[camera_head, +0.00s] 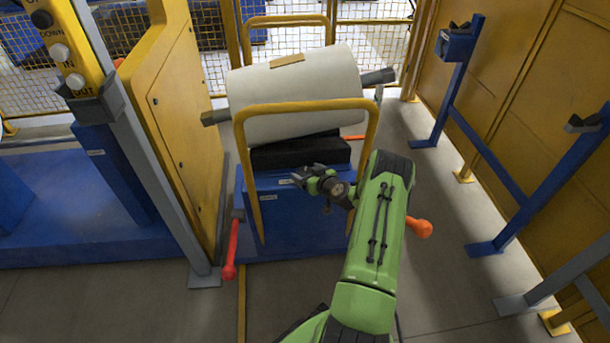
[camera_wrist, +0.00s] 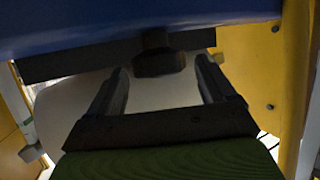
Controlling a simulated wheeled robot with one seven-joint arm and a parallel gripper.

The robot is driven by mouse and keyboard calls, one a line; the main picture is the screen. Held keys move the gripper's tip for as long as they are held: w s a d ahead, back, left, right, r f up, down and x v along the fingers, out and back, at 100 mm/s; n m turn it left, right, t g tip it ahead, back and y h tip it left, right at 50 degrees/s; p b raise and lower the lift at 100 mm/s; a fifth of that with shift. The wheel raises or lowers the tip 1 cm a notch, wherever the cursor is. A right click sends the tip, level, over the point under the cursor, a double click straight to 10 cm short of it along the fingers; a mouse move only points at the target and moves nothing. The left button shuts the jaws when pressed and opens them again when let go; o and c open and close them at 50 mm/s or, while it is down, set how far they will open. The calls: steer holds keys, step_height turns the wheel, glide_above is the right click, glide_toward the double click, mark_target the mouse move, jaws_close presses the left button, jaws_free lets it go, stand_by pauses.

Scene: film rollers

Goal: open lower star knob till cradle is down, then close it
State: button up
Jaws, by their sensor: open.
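A white film roll (camera_head: 295,95) rests tilted, right end higher, above a black cradle block (camera_head: 300,152) on a blue cart (camera_head: 305,215). My gripper (camera_head: 305,174) is in front of the cart, close to its upper part. In the wrist view, a dark knob-like part (camera_wrist: 158,62) hangs between the tips of my open gripper (camera_wrist: 161,68). I cannot tell whether the fingers touch it, and its star shape is unclear. In the head view, the knob is not distinguishable.
A yellow hoop rail (camera_head: 305,106) rises around the cart front. A red-handled lever (camera_head: 231,250) hangs at left and an orange handle (camera_head: 420,228) shows at right. A yellow panel (camera_head: 175,120) stands left; blue posts (camera_head: 447,90) stand right. Floor between is open.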

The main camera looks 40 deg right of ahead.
steer(key=shift+x, duration=1.1)
steer(key=c, duration=1)
steer(key=shift+o, duration=0.2)
